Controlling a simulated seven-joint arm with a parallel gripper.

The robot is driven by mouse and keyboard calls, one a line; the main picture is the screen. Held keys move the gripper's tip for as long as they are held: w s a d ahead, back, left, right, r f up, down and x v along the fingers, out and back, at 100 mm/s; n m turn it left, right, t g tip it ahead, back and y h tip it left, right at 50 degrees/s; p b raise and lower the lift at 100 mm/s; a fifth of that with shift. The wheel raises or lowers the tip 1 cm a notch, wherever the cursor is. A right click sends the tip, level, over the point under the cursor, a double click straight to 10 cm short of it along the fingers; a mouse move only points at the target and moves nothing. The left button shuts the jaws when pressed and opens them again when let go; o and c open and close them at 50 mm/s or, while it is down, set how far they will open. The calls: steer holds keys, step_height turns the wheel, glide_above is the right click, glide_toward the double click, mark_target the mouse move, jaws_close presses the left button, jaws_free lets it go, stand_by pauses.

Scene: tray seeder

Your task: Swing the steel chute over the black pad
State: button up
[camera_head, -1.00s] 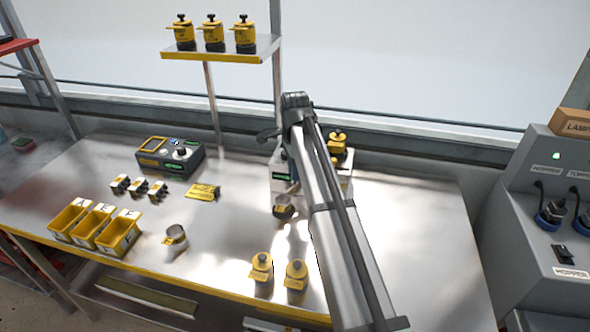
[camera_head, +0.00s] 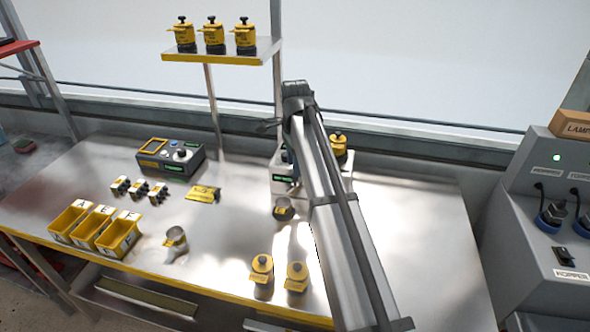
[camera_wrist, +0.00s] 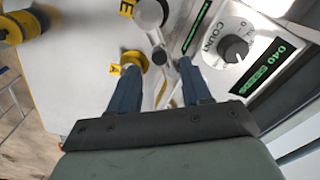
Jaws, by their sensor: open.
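In the wrist view my gripper (camera_wrist: 157,72) is open, its two blue fingers apart. A narrow grey steel piece with a small dark knob, which looks like the steel chute (camera_wrist: 168,70), lies between and just beyond the fingertips. I cannot tell whether a finger touches it. It runs beside the white counting machine (camera_wrist: 205,62), which has a COUNT dial and green displays. In the head view the machine (camera_head: 284,187) is partly hidden behind my arm, as are my fingers. I cannot make out the black pad clearly in either view.
A steel cup (camera_head: 283,209) stands before the machine. Two yellow-lidded jars (camera_head: 262,270) stand near the front edge. Yellow bins (camera_head: 120,235), another cup (camera_head: 175,240) and a control box (camera_head: 170,157) are at left. A shelf (camera_head: 222,50) stands behind. The right tabletop is clear.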

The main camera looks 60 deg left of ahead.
step_height(320, 180, up, 10)
steer(key=shift+r, duration=0.2)
stand_by(0.7)
